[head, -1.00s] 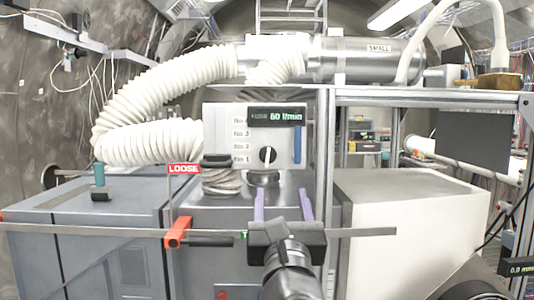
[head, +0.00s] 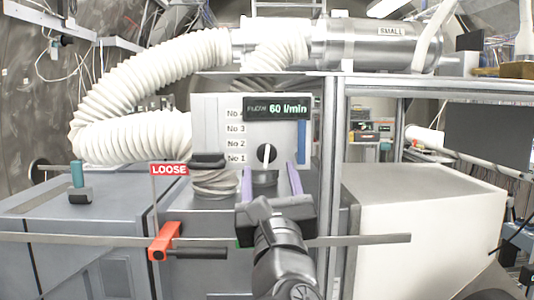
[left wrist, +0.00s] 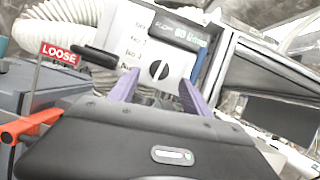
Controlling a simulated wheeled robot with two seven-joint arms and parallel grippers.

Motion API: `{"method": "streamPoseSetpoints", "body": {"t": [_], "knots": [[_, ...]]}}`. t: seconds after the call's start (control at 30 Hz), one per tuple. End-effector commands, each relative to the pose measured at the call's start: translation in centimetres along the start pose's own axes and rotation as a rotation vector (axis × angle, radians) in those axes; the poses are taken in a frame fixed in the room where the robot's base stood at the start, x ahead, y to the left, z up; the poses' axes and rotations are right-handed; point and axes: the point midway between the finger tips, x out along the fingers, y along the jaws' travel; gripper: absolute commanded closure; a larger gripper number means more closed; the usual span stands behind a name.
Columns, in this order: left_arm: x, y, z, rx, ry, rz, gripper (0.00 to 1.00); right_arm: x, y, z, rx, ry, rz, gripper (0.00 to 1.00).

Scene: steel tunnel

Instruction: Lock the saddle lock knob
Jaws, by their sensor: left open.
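A red lever-shaped clamp (head: 163,242) with a black grip (head: 200,253) sits on the long grey rail (head: 345,240). A red LOOSE flag (head: 169,169) stands on a thin pole above it. The flag and the clamp (left wrist: 31,124) also show at the left of the left wrist view. I cannot tell for sure which part is the saddle lock knob. My left gripper (head: 270,170) is open and empty, with its purple fingers apart in front of the panel, right of the flag. Its fingers also show in the left wrist view (left wrist: 158,85). My right gripper is not in view.
A grey control panel (head: 219,112) with a dial (head: 266,154) and a 60 l/min display stands behind the gripper. A black handle (head: 208,160) lies over coiled hose. A white ribbed duct (head: 155,70) arches above. A white box (head: 425,210) fills the right.

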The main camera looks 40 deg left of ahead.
Motion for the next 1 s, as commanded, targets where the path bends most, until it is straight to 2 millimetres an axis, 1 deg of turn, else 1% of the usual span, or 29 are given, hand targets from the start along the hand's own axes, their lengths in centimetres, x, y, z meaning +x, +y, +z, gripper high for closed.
{"method": "streamPoseSetpoints", "body": {"t": [0.03, 0.2, 0.3, 0.4, 0.53, 0.77, 1.0], "knots": [[0.9, 0.0, 0.3, 0.002, 0.002, 0.002, 0.43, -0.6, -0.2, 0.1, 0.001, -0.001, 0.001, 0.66], [3.6, 0.0, 0.3, 0.003, 0.003, 0.001, 0.43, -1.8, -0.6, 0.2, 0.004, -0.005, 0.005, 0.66], [5.1, 0.0, 0.3, 0.002, 0.003, 0.001, 0.43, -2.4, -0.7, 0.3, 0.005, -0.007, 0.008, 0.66], [6.0, 0.0, 0.2, 0.001, 0.001, 0.001, 0.43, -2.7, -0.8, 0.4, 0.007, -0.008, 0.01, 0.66], [6.4, 0.0, 0.1, 0.001, 0.001, 0.0, 0.43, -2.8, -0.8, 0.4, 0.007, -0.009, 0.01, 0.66], [6.4, 0.0, 0.0, 0.001, 0.0, 0.0, 0.44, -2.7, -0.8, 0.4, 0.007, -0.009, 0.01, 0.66], [6.4, 0.0, 0.0, 0.001, 0.0, 0.0, 0.64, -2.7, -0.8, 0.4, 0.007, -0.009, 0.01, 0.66]]}}
